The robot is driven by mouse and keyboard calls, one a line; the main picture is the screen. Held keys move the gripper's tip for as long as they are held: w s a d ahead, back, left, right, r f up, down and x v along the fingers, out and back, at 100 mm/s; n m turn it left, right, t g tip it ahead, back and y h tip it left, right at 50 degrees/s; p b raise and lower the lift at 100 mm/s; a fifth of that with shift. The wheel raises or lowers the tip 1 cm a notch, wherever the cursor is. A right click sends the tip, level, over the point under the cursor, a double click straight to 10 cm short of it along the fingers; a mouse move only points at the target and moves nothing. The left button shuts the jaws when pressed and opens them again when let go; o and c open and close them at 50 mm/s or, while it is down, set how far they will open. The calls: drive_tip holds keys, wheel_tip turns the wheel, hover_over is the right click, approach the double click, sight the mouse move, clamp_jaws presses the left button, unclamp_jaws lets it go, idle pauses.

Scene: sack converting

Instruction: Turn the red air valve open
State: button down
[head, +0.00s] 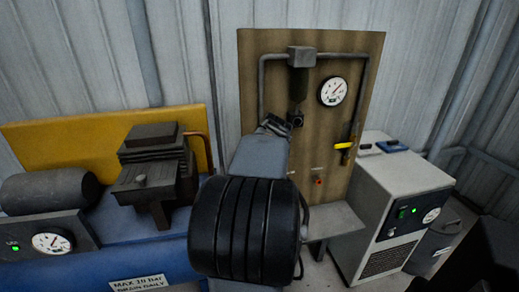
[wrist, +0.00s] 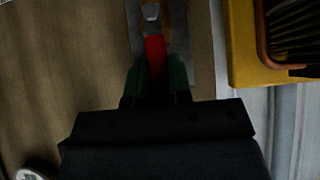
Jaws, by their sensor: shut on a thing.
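The red valve handle (wrist: 155,47) shows in the wrist view as a narrow red lever running up from between the fingers toward a pale metal fitting (wrist: 151,12). My gripper (wrist: 158,72) has its two dark green fingers closed on either side of the red handle, gripping it. The lower end of the handle is hidden by the fingers and the gripper body. In the head view my wrist reaches the left side of the brown board (head: 335,115), and my own arm hides the red handle there.
A yellow lever (head: 344,146), a gauge (head: 333,91) and a small red knob (head: 318,181) are on the board. A grey filter unit (head: 301,57) hangs close above my wrist. A compressor (head: 155,170) stands left, a white dryer (head: 395,200) right.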

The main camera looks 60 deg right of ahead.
drive_tip(key=c, duration=1)
unclamp_jaws()
drive_tip(key=shift+c, duration=0.2)
drive_tip(key=p+v, duration=0.2)
drive_tip(key=v, duration=1.2)
drive_tip(key=shift+f, duration=0.1)
drive_tip(key=w+a+r+n+y+p, duration=0.2)
drive_tip(key=w+a+p, duration=0.35)
drive_tip(key=a, duration=0.35)
drive_tip(key=w+a+r+n+y+p, duration=0.1)
drive_tip(key=w+a+n+y+p, duration=0.1)
drive_tip(key=w+a+p, duration=0.5)
drive_tip(key=s+a+n+g+y+p, duration=0.1)
drive_tip(key=a+p, duration=0.3)
drive_tip(key=a, duration=0.5)
drive_tip(key=s+a+n+g+y+p, duration=0.1)
drive_tip(key=s+a+n+p, duration=0.2)
drive_tip(key=a, duration=0.7)
drive_tip(key=shift+s+r+n+g+p, duration=0.3)
drive_tip(key=shift+n+p, duration=0.2)
drive_tip(key=shift+p, duration=0.45)
